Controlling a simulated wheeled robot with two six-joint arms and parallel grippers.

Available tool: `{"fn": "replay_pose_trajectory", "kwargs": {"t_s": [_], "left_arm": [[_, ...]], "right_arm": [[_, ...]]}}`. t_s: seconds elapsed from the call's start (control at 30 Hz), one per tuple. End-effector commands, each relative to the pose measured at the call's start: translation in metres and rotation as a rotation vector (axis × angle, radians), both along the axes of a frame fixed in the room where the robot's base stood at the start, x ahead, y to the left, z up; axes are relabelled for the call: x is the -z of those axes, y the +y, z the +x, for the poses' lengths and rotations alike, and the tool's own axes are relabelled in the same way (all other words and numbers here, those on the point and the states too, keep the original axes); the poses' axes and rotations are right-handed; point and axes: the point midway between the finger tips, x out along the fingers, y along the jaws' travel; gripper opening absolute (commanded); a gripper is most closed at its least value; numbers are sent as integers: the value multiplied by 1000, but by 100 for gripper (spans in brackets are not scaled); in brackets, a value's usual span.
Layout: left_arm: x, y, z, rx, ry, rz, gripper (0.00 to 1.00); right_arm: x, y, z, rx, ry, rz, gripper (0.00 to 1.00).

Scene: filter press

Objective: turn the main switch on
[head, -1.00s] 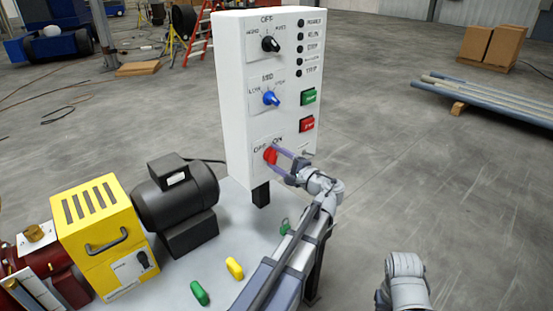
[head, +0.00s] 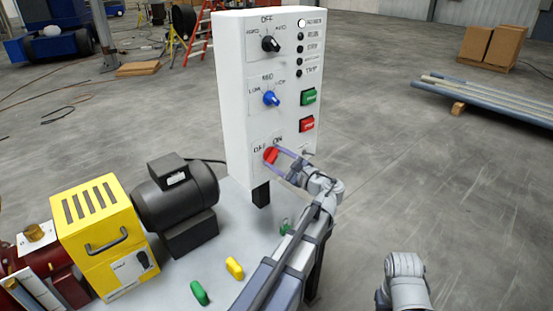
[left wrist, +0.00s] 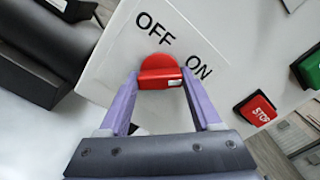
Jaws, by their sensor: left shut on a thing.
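The main switch is a red rotary knob (head: 270,155) low on the white control panel, under OFF and ON labels. In the left wrist view the red knob (left wrist: 158,74) has its grip bar between my fingers, and the bar's white-marked end is on the ON side. My left gripper (head: 278,156) is shut on this knob, with its purple fingers on both sides of the bar in the left wrist view (left wrist: 161,84). A part of my right arm shows at the lower right of the head view, but its fingers do not show.
The panel (head: 237,110) also carries a black selector (head: 270,44), a blue selector (head: 271,98), a green button (head: 308,97) and a red stop button (head: 306,125). The top indicator lamp (head: 302,23) is lit white. Green and yellow handles stand on the bench below.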

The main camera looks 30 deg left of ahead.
Motion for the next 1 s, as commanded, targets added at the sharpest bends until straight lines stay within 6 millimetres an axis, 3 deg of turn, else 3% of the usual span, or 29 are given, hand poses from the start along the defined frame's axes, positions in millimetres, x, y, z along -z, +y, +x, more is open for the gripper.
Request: {"fn": "replay_pose_trajectory", "kwargs": {"t_s": [0.33, 0.37, 0.6, 0.87, 1.0], "left_arm": [[1, 0, -1, -1, 5, -2, 9], [1, 0, -1, -1, 5, -2, 66], [1, 0, 0, 0, 3, 0, 93], [0, -1, -1, 0, 3, 0, 95], [0, -13, -5, 4, 3, 0, 95]], "right_arm": [[0, 0, 0, 0, 0, 0, 50], [0, 0, 0, 0, 0, 0, 50], [0, 0, 0, 0, 0, 0, 50], [0, 0, 0, 0, 0, 0, 50], [0, 0, 0, 0, 0, 0, 50]]}}
